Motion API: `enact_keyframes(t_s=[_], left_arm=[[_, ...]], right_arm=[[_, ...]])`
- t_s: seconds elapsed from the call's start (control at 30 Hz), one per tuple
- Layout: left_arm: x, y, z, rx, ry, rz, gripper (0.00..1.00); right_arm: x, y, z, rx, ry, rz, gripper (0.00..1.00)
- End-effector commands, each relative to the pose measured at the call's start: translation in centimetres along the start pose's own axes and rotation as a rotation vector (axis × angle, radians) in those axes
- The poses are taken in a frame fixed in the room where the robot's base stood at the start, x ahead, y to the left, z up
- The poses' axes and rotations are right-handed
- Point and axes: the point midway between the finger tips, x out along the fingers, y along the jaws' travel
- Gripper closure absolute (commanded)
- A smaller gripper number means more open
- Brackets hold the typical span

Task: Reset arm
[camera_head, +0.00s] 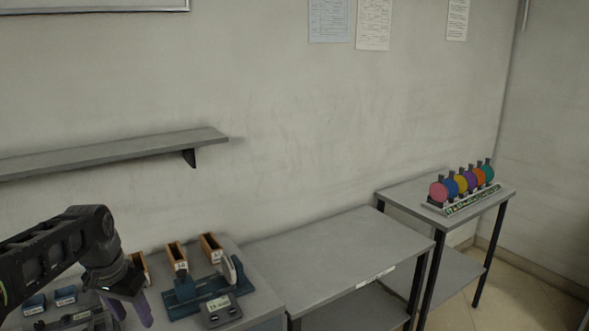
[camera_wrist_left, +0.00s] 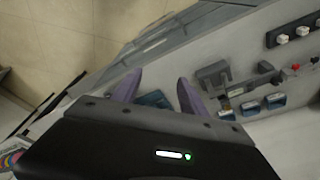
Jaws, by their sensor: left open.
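My left gripper (camera_head: 132,308) comes in from the left at the lower left of the head view, above the bench with the fixtures. In the left wrist view its two purple fingers (camera_wrist_left: 157,92) stand apart with nothing between them touching both. A blue piece on the bench shows behind the fingers in that view. In the head view the fingertips point down, left of a blue fixture (camera_head: 193,303). My right gripper is not in view.
Wooden boxes (camera_head: 177,258) stand behind the blue fixture. The middle table (camera_head: 340,255) is bare. A rack with several coloured discs (camera_head: 462,184) stands on the right table (camera_head: 410,197). A wall shelf (camera_head: 110,152) hangs above the bench, empty.

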Motion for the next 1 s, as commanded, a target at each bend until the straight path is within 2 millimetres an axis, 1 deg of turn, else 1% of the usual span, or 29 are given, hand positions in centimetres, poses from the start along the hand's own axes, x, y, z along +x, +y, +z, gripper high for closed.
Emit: enact_keyframes(t_s=[0.07, 0.13, 0.27, 0.37, 0.4, 0.47, 0.5, 0.57, 0.6, 0.67, 0.7, 0.77, 0.8, 0.83, 0.87, 0.9, 1.0], left_arm=[[0.8, 0.3, -1.0, -0.013, 0.050, 0.003, 0.50], [2.1, 0.9, -2.0, -0.029, 0.095, 0.014, 0.50], [5.8, 2.8, -3.6, -0.061, 0.174, 0.051, 0.50], [10.2, 5.6, -4.3, -0.095, 0.225, 0.101, 0.50], [12.4, 7.1, -4.3, -0.112, 0.242, 0.125, 0.50], [15.9, 9.6, -3.8, -0.146, 0.262, 0.166, 0.50], [18.4, 11.7, -3.0, -0.171, 0.268, 0.195, 0.50], [22.1, 14.8, -1.3, -0.212, 0.269, 0.234, 0.50], [24.2, 16.8, 0.3, -0.240, 0.263, 0.256, 0.50], [27.2, 19.7, 3.1, -0.277, 0.243, 0.283, 0.50], [28.9, 21.4, 5.4, -0.299, 0.223, 0.297, 0.50], [31.0, 24.0, 9.1, -0.325, 0.185, 0.311, 0.50], [32.2, 25.6, 11.7, -0.338, 0.152, 0.318, 0.50], [32.9, 26.6, 13.7, -0.343, 0.126, 0.321, 0.50], [33.5, 27.6, 15.7, -0.347, 0.099, 0.324, 0.50], [34.1, 28.7, 18.2, -0.348, 0.060, 0.326, 0.50], [34.8, 30.9, 23.6, -0.329, -0.041, 0.334, 0.50]], right_arm=[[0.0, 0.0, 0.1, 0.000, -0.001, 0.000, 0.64], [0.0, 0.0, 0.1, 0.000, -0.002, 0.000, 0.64], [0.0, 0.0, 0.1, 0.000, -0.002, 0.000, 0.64], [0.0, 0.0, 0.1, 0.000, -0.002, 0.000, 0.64], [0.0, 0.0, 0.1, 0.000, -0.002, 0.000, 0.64], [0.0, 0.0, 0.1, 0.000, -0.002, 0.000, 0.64], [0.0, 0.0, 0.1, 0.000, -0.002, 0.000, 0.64], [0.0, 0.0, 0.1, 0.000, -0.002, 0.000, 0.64], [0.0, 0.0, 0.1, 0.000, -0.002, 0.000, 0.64], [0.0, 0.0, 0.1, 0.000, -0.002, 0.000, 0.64], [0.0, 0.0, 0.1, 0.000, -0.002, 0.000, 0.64], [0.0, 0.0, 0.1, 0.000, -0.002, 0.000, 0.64], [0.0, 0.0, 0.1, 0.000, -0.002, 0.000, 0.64], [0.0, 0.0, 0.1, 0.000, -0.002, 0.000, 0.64], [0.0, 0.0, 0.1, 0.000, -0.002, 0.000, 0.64], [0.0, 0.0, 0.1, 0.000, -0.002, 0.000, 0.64], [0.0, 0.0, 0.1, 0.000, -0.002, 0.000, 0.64]])
